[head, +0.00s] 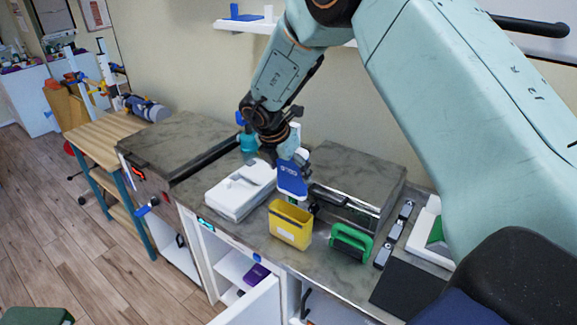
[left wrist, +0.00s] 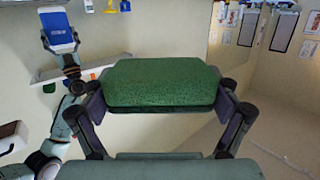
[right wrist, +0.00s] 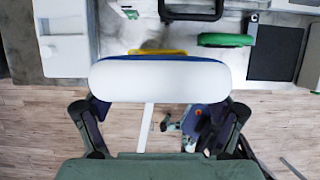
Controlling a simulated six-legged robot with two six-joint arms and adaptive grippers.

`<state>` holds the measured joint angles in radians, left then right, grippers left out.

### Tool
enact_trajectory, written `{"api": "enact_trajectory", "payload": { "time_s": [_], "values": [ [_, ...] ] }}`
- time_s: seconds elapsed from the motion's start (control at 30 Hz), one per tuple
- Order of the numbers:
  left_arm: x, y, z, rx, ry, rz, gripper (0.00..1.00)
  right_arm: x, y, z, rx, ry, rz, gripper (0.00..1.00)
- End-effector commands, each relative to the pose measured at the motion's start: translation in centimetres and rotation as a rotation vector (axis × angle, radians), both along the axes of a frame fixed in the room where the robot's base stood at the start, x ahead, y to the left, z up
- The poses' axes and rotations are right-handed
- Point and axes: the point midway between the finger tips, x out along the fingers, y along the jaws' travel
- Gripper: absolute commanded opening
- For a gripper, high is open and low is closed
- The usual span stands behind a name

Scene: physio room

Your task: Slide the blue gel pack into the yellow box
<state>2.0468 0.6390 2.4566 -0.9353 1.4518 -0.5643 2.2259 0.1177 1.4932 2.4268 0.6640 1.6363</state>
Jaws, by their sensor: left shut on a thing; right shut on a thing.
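The blue gel pack (head: 292,181) has a white end and hangs roughly upright from my right gripper (head: 290,157), which is shut on its upper end. The pack is above and slightly behind the yellow box (head: 289,229), which stands open-topped at the counter's front edge. In the right wrist view, the pack's white end (right wrist: 158,82) fills the fingers and hides most of the yellow box (right wrist: 150,52). The pack also shows in the left wrist view (left wrist: 58,32). My left gripper (left wrist: 160,100) is shut on a green block (left wrist: 160,82), away from the box.
A white case (head: 240,190) lies left of the box, and a green-handled block (head: 351,241) stands to its right. A grey raised unit (head: 352,180) is behind. A dark mat (head: 408,288) lies farther right. An open cabinet (head: 235,265) is below the counter.

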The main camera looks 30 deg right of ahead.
Motion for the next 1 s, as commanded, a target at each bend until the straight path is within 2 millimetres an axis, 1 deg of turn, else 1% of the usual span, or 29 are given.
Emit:
{"api": "enact_trajectory", "payload": {
  "time_s": [0.1, 0.8, 1.0],
  "values": [
    [0.0, 0.0, -0.7, 0.0, 0.0, 0.0, 0.78, 0.1, 0.0, -0.8, -0.001, -0.001, 0.001, 0.38],
    [0.5, -0.2, -3.4, 0.001, 0.0, 0.0, 0.78, 0.5, -0.2, -4.4, 0.0, -0.001, 0.001, 0.38],
    [0.5, -0.2, -3.9, 0.001, 0.0, 0.0, 0.78, 0.5, -0.2, -5.1, -0.001, -0.001, 0.001, 0.38]
  ]
}}
